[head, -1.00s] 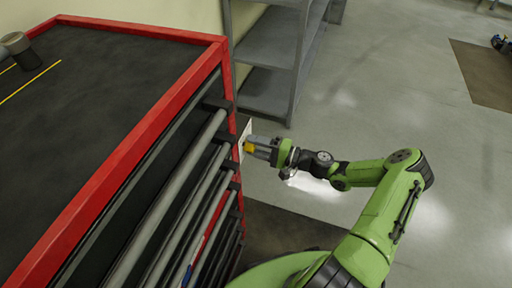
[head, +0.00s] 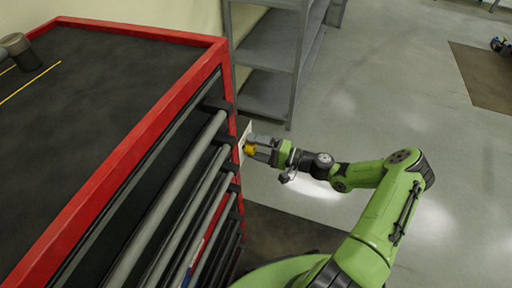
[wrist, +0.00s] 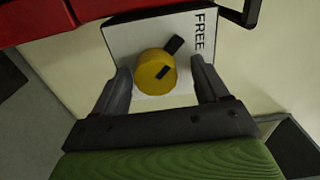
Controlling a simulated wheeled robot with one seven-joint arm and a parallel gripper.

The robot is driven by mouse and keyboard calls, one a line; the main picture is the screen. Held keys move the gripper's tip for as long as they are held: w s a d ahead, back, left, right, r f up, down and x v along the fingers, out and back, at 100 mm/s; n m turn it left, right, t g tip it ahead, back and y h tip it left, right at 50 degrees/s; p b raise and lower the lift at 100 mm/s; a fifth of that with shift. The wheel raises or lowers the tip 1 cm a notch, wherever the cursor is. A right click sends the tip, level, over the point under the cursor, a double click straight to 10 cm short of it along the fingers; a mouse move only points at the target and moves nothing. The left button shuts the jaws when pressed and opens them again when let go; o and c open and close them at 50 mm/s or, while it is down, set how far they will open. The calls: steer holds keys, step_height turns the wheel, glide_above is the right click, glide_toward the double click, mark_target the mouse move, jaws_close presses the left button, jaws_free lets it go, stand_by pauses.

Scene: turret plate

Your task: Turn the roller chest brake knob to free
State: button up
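The yellow brake knob (wrist: 150,75) sits on a white plate (wrist: 118,38) on the side of the red and black roller chest (head: 120,150). A black mark shows on the knob's face, and a black bar at its upper right slants toward the upper right of the wrist view. The word FREE (wrist: 200,31) is printed at the plate's right side. My gripper (wrist: 160,85) is open, with one finger on each side of the knob and visible gaps to it. In the head view the knob (head: 249,150) shows at the tips of my gripper (head: 258,147).
The chest's drawer handles (head: 190,180) run down its front beside my gripper. A grey metal shelf (head: 270,90) stands behind. A cup-like object (head: 17,45) is on the chest top. Open grey floor (head: 400,90) lies to the right.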

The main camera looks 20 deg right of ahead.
steer(key=p+v, duration=0.2)
steer(key=v, duration=1.3)
steer(key=shift+s+d, duration=0.3)
steer(key=shift+r, duration=0.1)
